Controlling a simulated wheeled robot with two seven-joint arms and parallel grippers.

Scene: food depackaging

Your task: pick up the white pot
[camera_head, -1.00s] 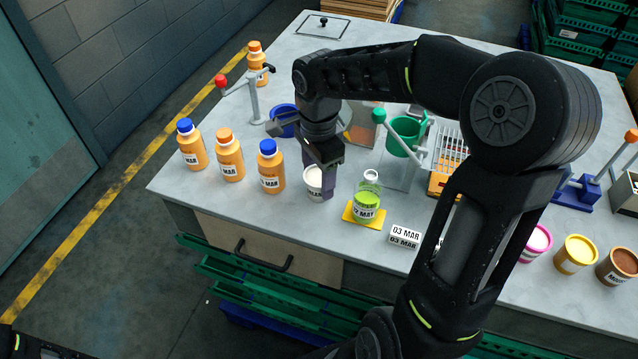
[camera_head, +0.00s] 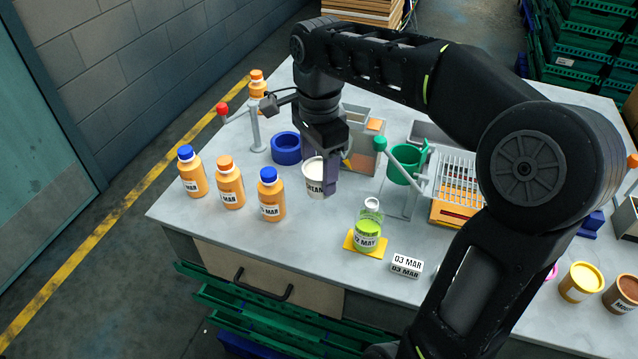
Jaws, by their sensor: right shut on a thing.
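The white pot (camera_head: 314,183) with a dark-lettered label is in the grip of my right gripper (camera_head: 322,172). The gripper is shut on it, its fingers at the pot's sides, and partly covers the pot's right side. The pot looks upright, and it appears to be off the table top, behind the green-filled bottle and right of the orange bottles. My left gripper is not in view.
Orange bottles (camera_head: 270,197) stand along the left edge. A green-filled bottle (camera_head: 367,228) stands on a yellow pad, beside a date block (camera_head: 406,265). A blue ring holder (camera_head: 286,148), a green cup (camera_head: 403,165) and a wire rack (camera_head: 459,178) stand behind. Bare table lies in front of the pot.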

